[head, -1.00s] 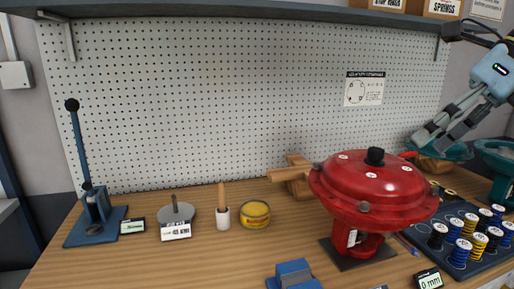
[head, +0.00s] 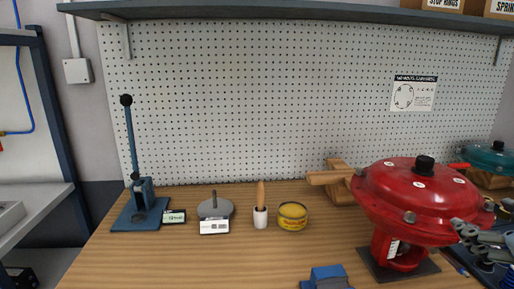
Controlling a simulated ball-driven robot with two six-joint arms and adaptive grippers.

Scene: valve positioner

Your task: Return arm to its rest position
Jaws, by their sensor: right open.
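My right gripper (head: 466,235) shows at the lower right edge of the head view, with its grey fingers pointing left. It is open, and I see nothing between its fingers. The fingers overlap the right side of the red valve actuator (head: 415,195) in the picture; I cannot tell whether they touch it. Most of my right arm is cut off by the frame edge. My left arm and gripper are not in view.
A blue lever press (head: 140,205), a grey weight disc (head: 215,209), a brush in a white cup (head: 260,216) and a yellow tin (head: 292,215) stand on the wooden bench (head: 200,262). A blue block (head: 327,277) is at the front. The left front is clear.

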